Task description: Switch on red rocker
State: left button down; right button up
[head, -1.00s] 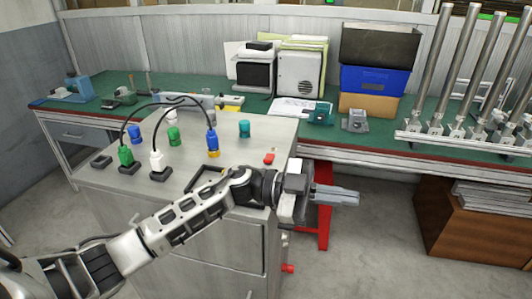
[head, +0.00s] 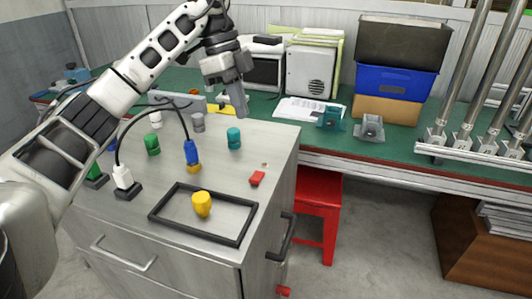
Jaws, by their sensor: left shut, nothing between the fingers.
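My left gripper (head: 242,112) is raised over the back of the cabinet, pointing down. Its fingers are together with nothing between them. It is up and to the left of the rocker, apart from it. My right gripper is not in view.
A black rectangular frame (head: 155,217) surrounds a yellow cup (head: 202,204). A blue plug (head: 192,152), a white plug (head: 123,177) and a teal cylinder (head: 234,138) stand nearby. A red stool (head: 318,195) is right of the cabinet. The top around the rocker is clear.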

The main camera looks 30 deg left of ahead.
pick_arm(q)
send_near(256, 179)
jog(key=x, duration=0.5)
jog(key=shift+d+f, duration=0.15)
jog(key=shift+d, duration=0.1)
jog(key=shift+f, duration=0.55)
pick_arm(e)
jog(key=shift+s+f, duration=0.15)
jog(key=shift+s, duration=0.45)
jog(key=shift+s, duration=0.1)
